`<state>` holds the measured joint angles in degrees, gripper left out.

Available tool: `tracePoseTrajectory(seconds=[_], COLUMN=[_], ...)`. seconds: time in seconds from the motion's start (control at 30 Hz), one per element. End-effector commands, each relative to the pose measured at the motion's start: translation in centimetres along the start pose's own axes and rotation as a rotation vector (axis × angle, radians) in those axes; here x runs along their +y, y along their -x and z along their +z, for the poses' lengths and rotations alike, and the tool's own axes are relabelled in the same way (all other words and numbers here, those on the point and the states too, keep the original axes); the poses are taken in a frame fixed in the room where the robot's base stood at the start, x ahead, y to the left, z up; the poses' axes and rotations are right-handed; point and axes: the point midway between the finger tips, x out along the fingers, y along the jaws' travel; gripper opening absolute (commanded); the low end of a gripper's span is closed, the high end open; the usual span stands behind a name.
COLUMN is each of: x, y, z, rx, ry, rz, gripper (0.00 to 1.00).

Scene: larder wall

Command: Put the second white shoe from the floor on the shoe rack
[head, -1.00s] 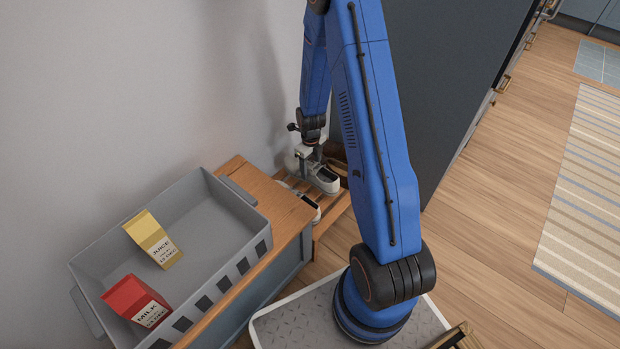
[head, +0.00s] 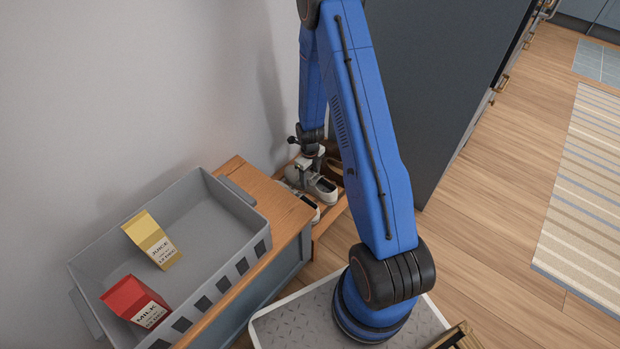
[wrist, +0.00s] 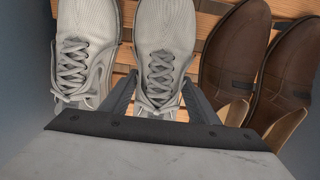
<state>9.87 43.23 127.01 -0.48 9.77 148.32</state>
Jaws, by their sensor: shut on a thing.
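A white shoe (wrist: 163,45) with grey laces is between the fingers of my gripper (wrist: 158,95) in the wrist view. My gripper is shut on it, and it sits over the slats of the wooden shoe rack (wrist: 208,20). I cannot tell whether its sole rests on the slats. The other white shoe (wrist: 86,45) stands on the rack just to its left, side by side. In the head view the held shoe (head: 325,190) shows below my gripper (head: 310,175), with the rack (head: 336,211) under it, partly hidden by my arm.
A pair of brown shoes (wrist: 238,45) stands on the rack right of the held shoe. A grey crate (head: 200,225) with a juice carton (head: 152,240) and a milk carton (head: 137,301) stands on a wooden-topped cabinet (head: 290,205). A dark tall cabinet (head: 440,90) is beyond my arm.

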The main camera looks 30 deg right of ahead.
Motion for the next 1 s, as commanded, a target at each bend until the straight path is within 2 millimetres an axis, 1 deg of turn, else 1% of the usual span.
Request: tracePoseTrajectory(seconds=[0.03,0.07,0.1,0.13,0.43,0.57,0.67,1.0], x=[0.0,0.0,0.0,0.0,0.0,0.0,-0.1,-0.1], y=[-0.1,-0.1,-0.1,-0.1,0.0,0.7,1.9,7.2], z=[0.0,0.0,0.0,0.0,0.0,0.1,0.1,0.1], rx=[0.0,0.0,0.0,0.0,0.0,-0.002,-0.002,-0.003], ry=[0.0,0.0,0.0,0.0,0.0,0.0,0.0,0.0], rz=[0.0,0.0,0.0,0.0,0.0,-0.001,-0.001,-0.002], gripper=[0.23,0.62,0.72,0.74,0.74,0.74,0.74,0.74])
